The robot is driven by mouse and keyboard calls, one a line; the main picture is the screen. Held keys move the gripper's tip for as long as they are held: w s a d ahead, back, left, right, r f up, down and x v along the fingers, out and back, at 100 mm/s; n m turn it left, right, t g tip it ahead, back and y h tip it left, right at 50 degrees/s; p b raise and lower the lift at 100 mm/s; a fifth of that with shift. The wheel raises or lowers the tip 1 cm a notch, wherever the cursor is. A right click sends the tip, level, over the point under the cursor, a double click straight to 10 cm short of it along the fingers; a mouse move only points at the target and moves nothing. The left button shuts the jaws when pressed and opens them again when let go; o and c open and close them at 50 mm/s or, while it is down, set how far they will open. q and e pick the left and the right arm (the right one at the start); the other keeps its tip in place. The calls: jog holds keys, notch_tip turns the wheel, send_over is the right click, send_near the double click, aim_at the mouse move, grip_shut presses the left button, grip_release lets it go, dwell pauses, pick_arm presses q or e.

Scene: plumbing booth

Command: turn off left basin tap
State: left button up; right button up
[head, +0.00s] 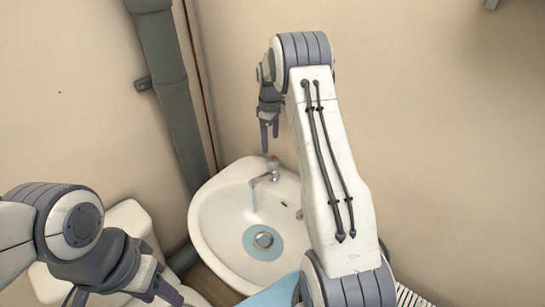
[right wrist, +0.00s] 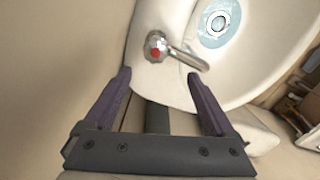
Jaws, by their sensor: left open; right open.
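The tap (head: 268,174) is chrome with a red-marked knob and stands at the back rim of a white basin (head: 206,212). A thin stream of water runs from its spout, and bluish water lies around the drain. In the right wrist view the tap's round knob (right wrist: 156,47) is just beyond the fingertips, with the spout pointing right. My right gripper (head: 269,150) is open, points down and hangs just above the tap, apart from it. It also shows in the right wrist view (right wrist: 159,74), with nothing between its fingers. My left gripper (head: 172,296) is open at the lower left, away from the basin.
A grey-green vertical pipe (head: 168,80) runs down the wall left of the basin. A white fixture (head: 130,217) stands at lower left, partly behind my left arm. Bare wall (head: 430,120) lies behind and to the right. My right arm covers the basin's right side.

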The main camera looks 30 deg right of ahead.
aim_at(273, 159)
jog(key=f+p, duration=0.1)
jog(key=f, duration=0.2)
jog(key=f+p, duration=0.1)
jog(key=f, duration=0.2)
jog(key=d+f+p, duration=0.1)
jog(key=f, duration=0.2)
jog(key=shift+f, duration=1)
jog(key=c, duration=1.4)
